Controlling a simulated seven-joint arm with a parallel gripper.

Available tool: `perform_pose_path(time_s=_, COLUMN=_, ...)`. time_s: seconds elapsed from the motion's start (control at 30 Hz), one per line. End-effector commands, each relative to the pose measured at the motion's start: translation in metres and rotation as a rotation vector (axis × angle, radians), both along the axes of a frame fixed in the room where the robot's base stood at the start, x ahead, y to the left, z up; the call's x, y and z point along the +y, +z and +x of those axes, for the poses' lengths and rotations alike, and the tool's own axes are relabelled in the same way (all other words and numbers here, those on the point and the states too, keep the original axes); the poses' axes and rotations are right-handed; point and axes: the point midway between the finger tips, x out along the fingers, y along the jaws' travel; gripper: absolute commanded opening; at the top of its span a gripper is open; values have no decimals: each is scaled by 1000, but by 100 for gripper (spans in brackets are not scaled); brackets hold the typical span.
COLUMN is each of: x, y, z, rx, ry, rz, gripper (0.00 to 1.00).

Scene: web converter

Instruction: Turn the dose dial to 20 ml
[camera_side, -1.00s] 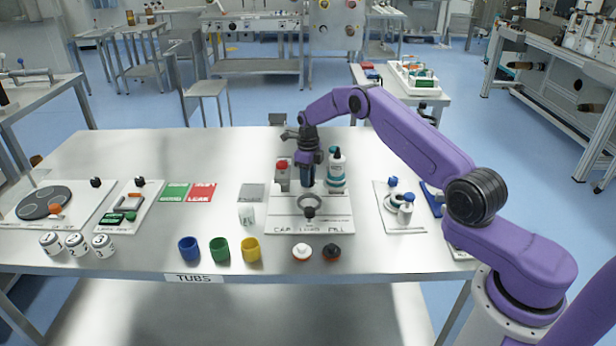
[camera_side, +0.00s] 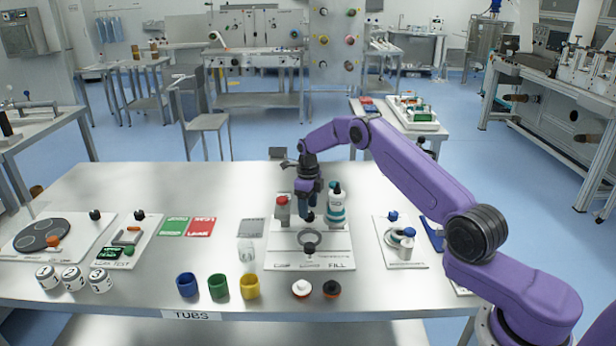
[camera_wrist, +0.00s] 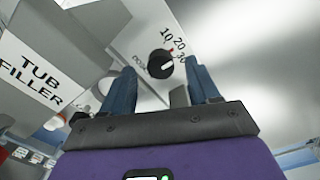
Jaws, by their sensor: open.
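Which number the white line points to is hard to tell. My gripper (camera_wrist: 162,72) is open, with one blue finger on each side of the dial in the picture; contact cannot be told. In the side view my gripper (camera_side: 307,214) points down over the filler station, and I cannot make out the dial there.
A box lettered TUB FILLER (camera_wrist: 35,72) is at the left in the wrist view. In the side view, a red-capped container (camera_side: 283,208) and a white bottle (camera_side: 336,206) flank my gripper closely. Blue, green and yellow tubs (camera_side: 219,287) stand nearer the front edge.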

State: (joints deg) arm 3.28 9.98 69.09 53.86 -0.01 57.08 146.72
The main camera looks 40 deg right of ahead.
Motion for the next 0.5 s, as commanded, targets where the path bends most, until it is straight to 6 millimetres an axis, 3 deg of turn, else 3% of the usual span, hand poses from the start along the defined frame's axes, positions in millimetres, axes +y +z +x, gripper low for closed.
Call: perform_pose_path(time_s=0.5, x=0, y=110, z=1, rx=-5, ry=0, rz=-1, gripper=60)
